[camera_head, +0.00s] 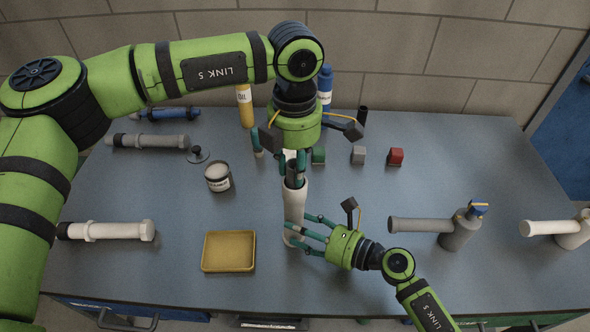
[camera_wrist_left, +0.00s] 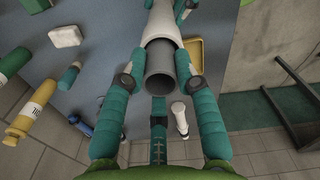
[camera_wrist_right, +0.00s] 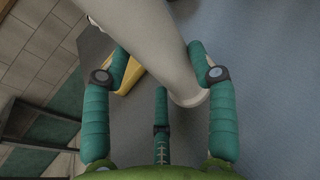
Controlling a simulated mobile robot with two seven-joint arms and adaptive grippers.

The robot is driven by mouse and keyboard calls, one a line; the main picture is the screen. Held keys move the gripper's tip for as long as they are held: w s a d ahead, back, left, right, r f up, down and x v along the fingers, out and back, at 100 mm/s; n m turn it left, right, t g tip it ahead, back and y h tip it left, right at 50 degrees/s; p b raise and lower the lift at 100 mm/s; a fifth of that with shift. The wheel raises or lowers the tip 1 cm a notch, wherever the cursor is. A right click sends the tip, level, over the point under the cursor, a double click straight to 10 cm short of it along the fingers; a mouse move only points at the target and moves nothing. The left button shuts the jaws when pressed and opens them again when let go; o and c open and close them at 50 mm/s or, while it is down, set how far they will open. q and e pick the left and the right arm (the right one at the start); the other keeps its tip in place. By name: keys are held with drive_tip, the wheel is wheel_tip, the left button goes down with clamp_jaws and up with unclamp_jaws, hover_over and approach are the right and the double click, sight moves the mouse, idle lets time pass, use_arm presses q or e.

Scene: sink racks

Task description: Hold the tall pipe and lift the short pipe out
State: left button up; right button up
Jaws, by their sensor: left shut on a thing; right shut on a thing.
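The tall white pipe (camera_head: 296,200) stands upright near the middle of the table; its pale side fills the top of the right wrist view (camera_wrist_right: 150,40). The short dark grey pipe (camera_wrist_left: 162,84) sits in its upper end and sticks out, with its open end facing the left wrist camera. My left gripper (camera_head: 294,166) points down from above and is shut on the short pipe. My right gripper (camera_head: 296,232) comes in from the lower right and is shut on the lower part of the tall pipe. How deep the short pipe sits is hidden.
A yellow tray (camera_head: 229,252) lies left of the tall pipe's foot. A jar (camera_head: 218,177) and small blocks (camera_head: 396,157) stand nearby. The table at far right back is clear.

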use_arm(q)
wheel_tip(320, 180, up, 10)
drive_tip(key=shift+f, duration=0.1)
use_arm(e)
drive_tip(key=shift+s+f, duration=0.1)
drive_tip(key=shift+f, duration=0.1)
drive_tip(key=o, duration=1.1)
use_arm(q)
drive_tip(key=shift+w, duration=0.1)
use_arm(e)
drive_tip(key=shift+o, duration=0.2)
drive_tip(key=shift+r, duration=0.1)
drive_tip(key=v, duration=1.2)
